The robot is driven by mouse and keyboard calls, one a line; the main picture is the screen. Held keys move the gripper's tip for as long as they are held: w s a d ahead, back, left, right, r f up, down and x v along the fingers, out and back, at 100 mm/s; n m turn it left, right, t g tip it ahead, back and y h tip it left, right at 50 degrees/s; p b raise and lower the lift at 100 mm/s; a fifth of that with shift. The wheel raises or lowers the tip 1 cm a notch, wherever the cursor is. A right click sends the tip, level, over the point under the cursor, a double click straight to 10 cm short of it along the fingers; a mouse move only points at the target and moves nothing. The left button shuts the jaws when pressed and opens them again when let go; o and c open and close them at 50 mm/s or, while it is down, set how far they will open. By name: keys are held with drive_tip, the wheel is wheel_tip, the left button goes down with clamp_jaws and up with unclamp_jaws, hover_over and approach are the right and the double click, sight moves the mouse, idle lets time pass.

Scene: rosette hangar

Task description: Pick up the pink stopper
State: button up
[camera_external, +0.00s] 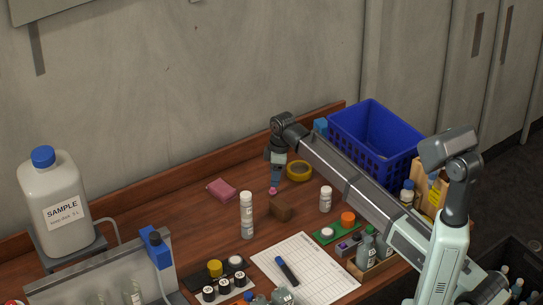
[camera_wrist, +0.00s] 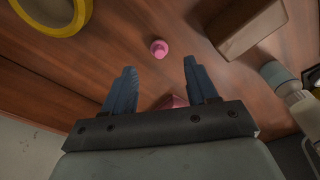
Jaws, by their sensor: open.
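The pink stopper (camera_wrist: 159,48) is small and round and lies on the brown wooden table. In the wrist view it is just beyond my gripper (camera_wrist: 156,72), roughly between the lines of the two blue fingers. The fingers are spread with nothing between them. In the external view the pink stopper (camera_external: 273,191) shows right at the lower end of my gripper (camera_external: 275,186), which points down over the table. I cannot tell there whether they touch.
A brown block (camera_external: 281,208) sits close beside the stopper, and a yellow tape ring (camera_external: 299,171) lies on the other side. A pink cloth (camera_external: 221,190) and a white bottle (camera_external: 247,215) are nearby. A blue basket (camera_external: 372,140) stands behind my arm.

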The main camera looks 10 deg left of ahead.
sight(273, 191)
drive_tip(key=shift+a+f, duration=0.15)
drive_tip(key=shift+f, duration=1.3)
drive_tip(key=shift+a+f, duration=0.15)
drive_tip(key=shift+f, duration=1.25)
clamp_jaws()
